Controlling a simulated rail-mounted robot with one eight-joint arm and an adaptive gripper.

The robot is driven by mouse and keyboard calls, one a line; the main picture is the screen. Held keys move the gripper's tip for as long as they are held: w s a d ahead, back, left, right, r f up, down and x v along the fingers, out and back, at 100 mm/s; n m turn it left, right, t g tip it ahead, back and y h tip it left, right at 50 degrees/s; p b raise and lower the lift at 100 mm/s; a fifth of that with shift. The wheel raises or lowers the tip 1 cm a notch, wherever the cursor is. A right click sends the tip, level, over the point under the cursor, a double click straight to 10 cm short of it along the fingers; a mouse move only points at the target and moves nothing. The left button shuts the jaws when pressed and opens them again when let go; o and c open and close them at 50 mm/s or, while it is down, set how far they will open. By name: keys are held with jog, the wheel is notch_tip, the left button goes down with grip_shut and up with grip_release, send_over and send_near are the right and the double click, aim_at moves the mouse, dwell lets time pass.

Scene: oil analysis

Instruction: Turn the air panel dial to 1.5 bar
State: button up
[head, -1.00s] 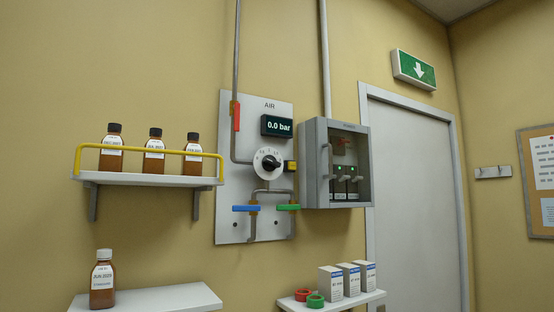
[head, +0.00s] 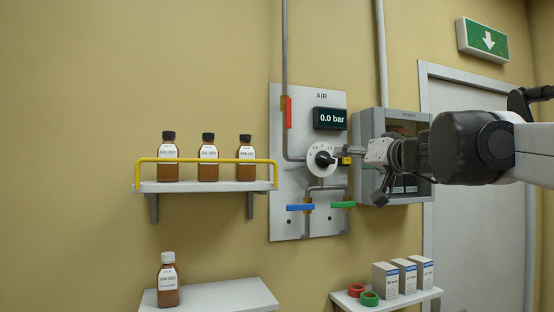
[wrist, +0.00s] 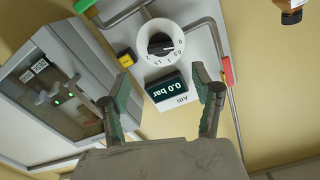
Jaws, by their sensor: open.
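The AIR panel (head: 281,222) is a pale plate on the yellow wall. Its white dial (head: 322,160) has a black centre knob and printed numbers; it also shows in the wrist view (wrist: 158,46). The black display (head: 330,118) reads 0.0 bar, and it appears upside down in the wrist view (wrist: 167,87). My gripper (head: 343,153) reaches in from the right and overlaps the dial's right edge in the head view. In the wrist view, my open fingers (wrist: 162,68) stand either side of the display, with the dial beyond their tips. No contact with the knob shows.
A red lever (head: 288,112), blue handle (head: 300,207), green handle (head: 342,205) and yellow part (head: 346,161) surround the dial. A grey cabinet (head: 405,117) stands close at right, partly behind my arm. A railed bottle shelf (head: 205,186) is at left.

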aim_at(328, 160)
jog(key=p+x, duration=0.2)
jog(key=x, duration=1.1)
jog(key=shift+a+f+p, duration=0.1)
jog(key=shift+f+p, duration=0.05)
jog(key=shift+p, duration=0.2)
jog(key=shift+c, duration=0.4)
jog(key=c, duration=1.1)
